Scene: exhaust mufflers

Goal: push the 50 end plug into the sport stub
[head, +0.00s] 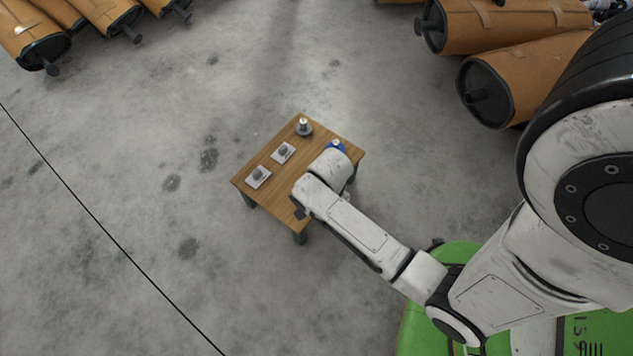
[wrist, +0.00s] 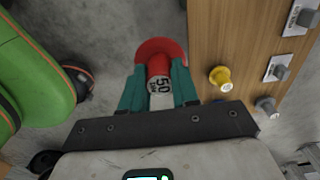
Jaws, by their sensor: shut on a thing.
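My gripper (wrist: 160,92) has teal fingers shut on the red 50 end plug (wrist: 160,65), whose end is marked "50" and which has a wide red flange. In the wrist view the plug shows just left of the wooden table's edge (wrist: 197,35), apart from the things on it. A yellow fitting (wrist: 220,77) stands on the table nearest the plug. A grey round-based fitting (wrist: 267,106) is further right; it also shows in the head view (head: 304,127). A blue fitting (head: 336,146) is partly behind my arm. I cannot tell which is the sport stub. In the head view my arm hides the gripper.
Two pale plates with grey blocks lie on the table (head: 242,181), one nearer the left corner (head: 259,176) and one mid-edge (head: 283,152). Brown wrapped mufflers (head: 530,75) lie at the upper right and upper left. The concrete floor left of the table is clear.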

